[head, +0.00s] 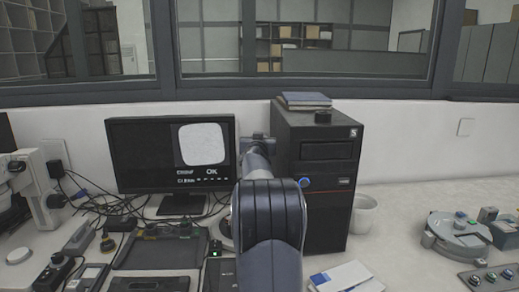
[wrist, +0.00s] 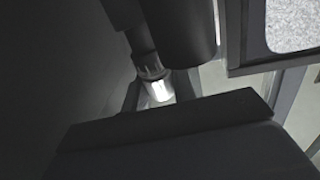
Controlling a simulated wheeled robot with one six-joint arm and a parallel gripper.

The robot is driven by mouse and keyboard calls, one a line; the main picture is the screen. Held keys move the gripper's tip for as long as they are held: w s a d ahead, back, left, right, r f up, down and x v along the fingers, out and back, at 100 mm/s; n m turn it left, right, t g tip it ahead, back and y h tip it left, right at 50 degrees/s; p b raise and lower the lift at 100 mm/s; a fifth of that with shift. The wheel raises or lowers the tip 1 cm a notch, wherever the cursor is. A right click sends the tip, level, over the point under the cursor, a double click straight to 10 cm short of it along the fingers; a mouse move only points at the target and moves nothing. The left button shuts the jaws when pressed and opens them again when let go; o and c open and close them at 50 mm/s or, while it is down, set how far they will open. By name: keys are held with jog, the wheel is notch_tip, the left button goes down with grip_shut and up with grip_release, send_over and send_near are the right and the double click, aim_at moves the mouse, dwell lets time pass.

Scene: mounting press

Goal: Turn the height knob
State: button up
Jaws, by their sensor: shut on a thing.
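In the wrist view, a small ribbed grey knob (wrist: 151,66) with a bright, pale end sits beside a thick black cylinder; it looks like the height knob. My gripper (wrist: 157,90) is shut on it, with a finger on either side of the pale end. The wide dark gripper body fills the lower part of this view and hides part of the fingers. In the head view, my arm reaches in between the monitor and the computer tower and hides the knob and most of the gripper.
The monitor (head: 170,155) shows a pale round shape and "OK". The black tower (head: 318,170) stands close right of my arm, with a white cup (head: 363,214) beside it. Cables, a dark tray (head: 160,253) and small boxes crowd the left. The bench is clearer right of the cup.

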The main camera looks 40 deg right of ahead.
jog(key=shift+n+t+y+b, duration=0.4)
jog(key=shift+t+b, duration=0.1)
jog(key=shift+b, duration=0.75)
jog(key=shift+r, duration=0.15)
jog(key=o, duration=1)
jog(key=shift+c, duration=0.2)
jog(key=shift+s+a+f+b, duration=0.25)
jog(key=shift+s+a+b, duration=0.2)
jog(key=shift+b, duration=0.15)
jog(key=b+v, duration=0.3)
jog(key=v, duration=0.6)
jog(key=shift+s+r, duration=0.2)
jog(key=shift+s, duration=0.05)
jog(key=shift+a, duration=0.1)
